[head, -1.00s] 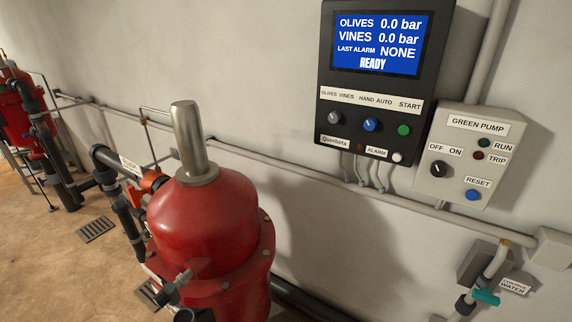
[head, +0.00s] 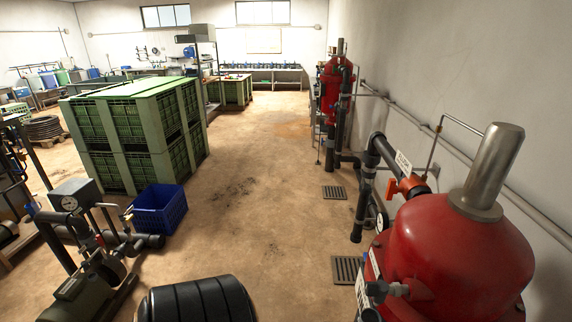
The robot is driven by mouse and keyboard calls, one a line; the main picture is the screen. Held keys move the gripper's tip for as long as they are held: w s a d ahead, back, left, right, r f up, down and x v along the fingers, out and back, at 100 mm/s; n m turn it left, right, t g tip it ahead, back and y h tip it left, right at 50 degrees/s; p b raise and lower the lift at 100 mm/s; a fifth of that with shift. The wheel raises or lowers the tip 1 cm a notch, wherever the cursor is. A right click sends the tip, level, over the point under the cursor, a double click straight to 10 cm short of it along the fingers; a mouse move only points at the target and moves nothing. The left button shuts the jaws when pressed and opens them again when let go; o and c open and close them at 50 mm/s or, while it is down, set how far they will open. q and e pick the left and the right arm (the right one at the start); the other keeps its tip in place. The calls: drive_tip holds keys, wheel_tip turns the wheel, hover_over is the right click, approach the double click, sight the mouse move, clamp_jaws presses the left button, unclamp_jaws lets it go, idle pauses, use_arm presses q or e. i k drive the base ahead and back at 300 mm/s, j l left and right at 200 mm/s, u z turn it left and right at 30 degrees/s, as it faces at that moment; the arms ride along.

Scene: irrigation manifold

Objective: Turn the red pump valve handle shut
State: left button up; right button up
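I cannot make out for certain a handle belonging to a red pump. An orange-red valve part (head: 405,187) sits on the dark pipe beside the large red tank (head: 445,250) at the right; I cannot tell whether it is the task's handle. A dull green pump (head: 75,288) with pipes stands at the lower left, and no red handle is clear on it. Neither of my grippers is in view.
Stacked green crates (head: 138,140) and a blue crate (head: 160,208) stand at the left. A black ribbed rounded object (head: 197,300) is at the bottom. Another red tank (head: 335,88) stands farther along the right wall. The floor (head: 265,190) between is mostly clear.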

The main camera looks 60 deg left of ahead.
sight(99, 240)
drive_tip(key=u, duration=2.35)
drive_tip(key=i+j+u, duration=0.15)
drive_tip(key=u, duration=0.2)
drive_tip(key=i+j+u, duration=0.2)
drive_tip(key=j+u, duration=0.2)
drive_tip(key=i+j+u, duration=0.1)
drive_tip(key=u, duration=0.25)
drive_tip(key=i+j, duration=0.1)
drive_tip(key=i, duration=0.25)
